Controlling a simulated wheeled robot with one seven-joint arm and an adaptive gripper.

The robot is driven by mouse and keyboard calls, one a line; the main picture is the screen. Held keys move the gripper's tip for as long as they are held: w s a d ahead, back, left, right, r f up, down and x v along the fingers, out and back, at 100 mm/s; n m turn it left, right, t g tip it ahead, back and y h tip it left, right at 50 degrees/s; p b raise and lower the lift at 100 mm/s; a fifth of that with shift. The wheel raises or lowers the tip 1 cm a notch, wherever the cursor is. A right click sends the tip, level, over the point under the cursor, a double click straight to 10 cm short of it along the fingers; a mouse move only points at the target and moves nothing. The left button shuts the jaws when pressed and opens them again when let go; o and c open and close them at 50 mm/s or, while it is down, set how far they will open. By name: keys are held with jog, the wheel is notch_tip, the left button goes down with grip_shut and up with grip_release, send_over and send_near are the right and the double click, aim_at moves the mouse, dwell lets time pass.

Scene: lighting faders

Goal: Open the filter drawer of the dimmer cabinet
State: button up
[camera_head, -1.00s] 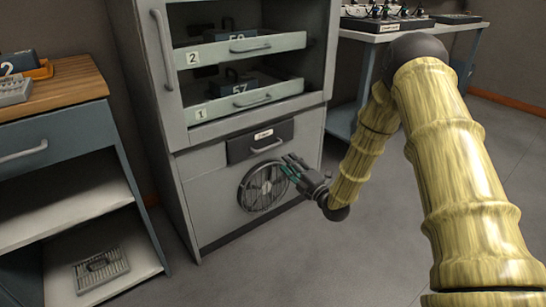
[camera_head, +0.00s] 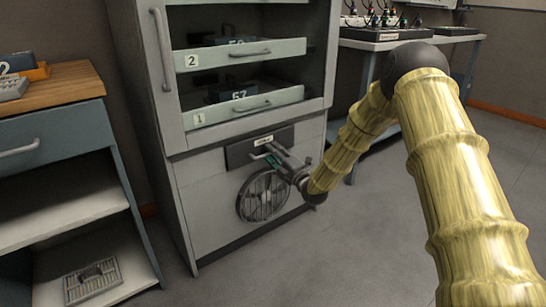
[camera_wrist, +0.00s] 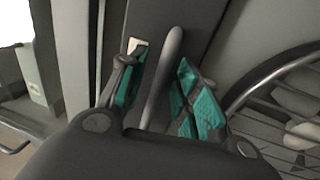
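The filter drawer (camera_head: 238,155) is the dark panel low on the grey dimmer cabinet (camera_head: 205,212). It sits flush in the front, above the round fan grille. It has a small white label and a bar handle (camera_head: 257,157), partly hidden by my gripper (camera_head: 270,153) in the head view. In the wrist view the grey handle (camera_wrist: 167,75) runs between the two teal-padded fingers of my gripper (camera_wrist: 160,70). The fingers are apart, one on each side of the bar, with a gap visible around it. The drawer's dark front (camera_wrist: 190,20) lies behind.
The round fan grille (camera_head: 263,196) is just below my gripper. Above are the numbered trays 1 (camera_head: 222,116) and 2 (camera_head: 215,59), and a vertical door handle (camera_head: 161,48). A wooden-topped bench (camera_head: 60,88) stands left. The floor in front is clear.

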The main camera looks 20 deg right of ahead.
jog(key=shift+w, duration=0.15)
grip_shut()
